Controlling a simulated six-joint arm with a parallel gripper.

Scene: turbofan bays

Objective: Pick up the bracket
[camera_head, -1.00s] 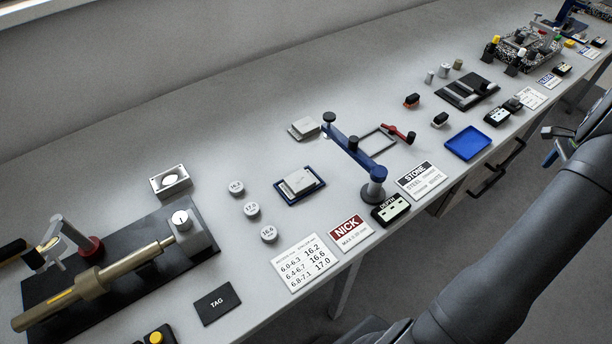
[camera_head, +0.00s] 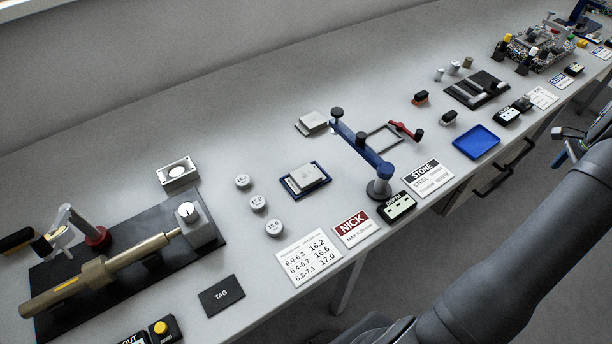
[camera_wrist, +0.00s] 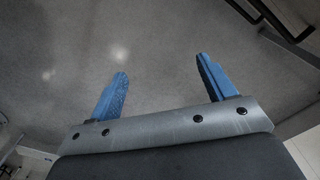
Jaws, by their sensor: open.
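No part is plainly marked as the bracket, so I cannot tell for sure which one it is. Two grey metal parts could be it: a flat, stepped grey piece (camera_head: 312,123) lying on the bench, and a grey plate (camera_head: 308,174) on a small blue-edged base. My gripper (camera_wrist: 161,68) shows in the wrist view with its two blue fingers wide apart and nothing between them. It points at bare grey floor. In the head view my arm is at the right, off the bench's front edge, away from both grey parts.
A blue clamp arm (camera_head: 362,150) on a post stands right of the grey plate. A blue tray (camera_head: 476,141) lies near the front edge. A black fixture (camera_head: 120,265) with a brass-coloured tool fills the left. Drawer handles (camera_head: 497,176) jut from the bench front.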

